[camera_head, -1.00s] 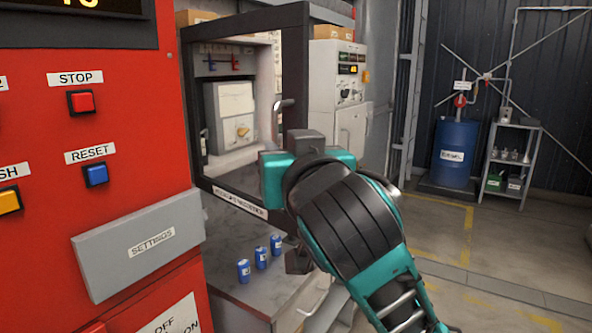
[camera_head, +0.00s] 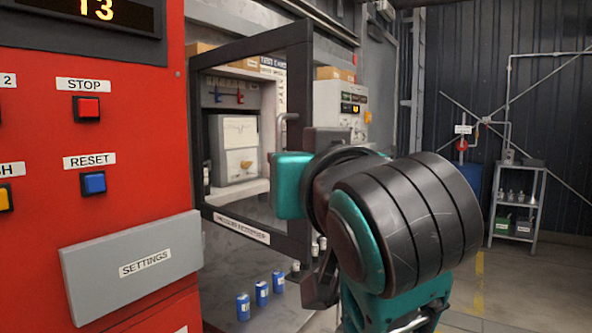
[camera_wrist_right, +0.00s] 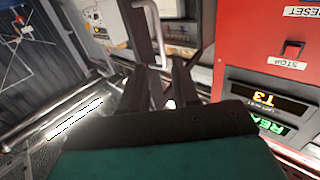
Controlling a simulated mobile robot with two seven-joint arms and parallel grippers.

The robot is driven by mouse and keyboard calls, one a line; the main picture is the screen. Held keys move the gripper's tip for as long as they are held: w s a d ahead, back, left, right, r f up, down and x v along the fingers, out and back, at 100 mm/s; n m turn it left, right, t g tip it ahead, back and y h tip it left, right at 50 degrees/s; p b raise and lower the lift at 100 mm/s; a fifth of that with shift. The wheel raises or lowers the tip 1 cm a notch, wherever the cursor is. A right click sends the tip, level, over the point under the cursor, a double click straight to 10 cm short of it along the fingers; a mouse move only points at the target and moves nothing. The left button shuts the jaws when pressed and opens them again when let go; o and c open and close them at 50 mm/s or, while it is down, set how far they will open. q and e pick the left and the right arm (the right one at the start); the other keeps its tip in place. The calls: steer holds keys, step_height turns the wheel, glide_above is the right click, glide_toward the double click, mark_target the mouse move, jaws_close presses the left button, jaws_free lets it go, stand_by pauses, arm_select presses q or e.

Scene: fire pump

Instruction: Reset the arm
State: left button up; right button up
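My right arm comes in from the lower right in the head view. Its wrist is in front of the right edge of the open black-framed door (camera_head: 299,185), and its fingers are hard to make out there. In the right wrist view my right gripper (camera_wrist_right: 160,72) has its two dark fingers apart, with a gap between them. A pale metal door handle (camera_wrist_right: 157,35) is beyond the fingertips; it also shows in the head view (camera_head: 282,128). I cannot tell whether they touch. My left gripper is not in view.
A red control panel (camera_head: 125,140) with buttons and a grey settings box (camera_head: 130,268) is close on the left. Several blue cans (camera_head: 262,293) stand on the grey surface below the door. A shelf (camera_head: 517,205) is at the far right, with open floor before it.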

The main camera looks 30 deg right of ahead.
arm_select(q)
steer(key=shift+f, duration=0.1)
arm_select(e)
steer(key=w+a+f+n+g+y+p, duration=0.1)
steer(key=w+f+n, duration=0.15)
steer(key=f, duration=0.65)
steer(key=w+a+f+n+g+y+p, duration=0.15)
steer(key=w+f, duration=0.25)
steer(key=f, duration=0.4)
steer(key=w+f+n+g+y, duration=0.1)
steer(key=w+f+y, duration=0.15)
steer(key=f, duration=0.65)
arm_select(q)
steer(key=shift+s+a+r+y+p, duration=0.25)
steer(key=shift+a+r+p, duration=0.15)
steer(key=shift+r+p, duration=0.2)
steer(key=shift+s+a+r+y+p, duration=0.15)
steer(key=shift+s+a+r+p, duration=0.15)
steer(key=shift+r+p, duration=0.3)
arm_select(e)
steer(key=s+f+g, duration=0.1)
steer(key=s+f, duration=0.8)
steer(key=f, duration=0.4)
steer(key=s+d+f+g, duration=0.1)
steer(key=s+f+g, duration=0.1)
steer(key=s+f, duration=0.7)
step_height(320, 180, down, 5)
steer(key=shift+s+f+y, duration=0.1)
steer(key=shift+s+y, duration=0.3)
steer(key=shift+d, duration=0.1)
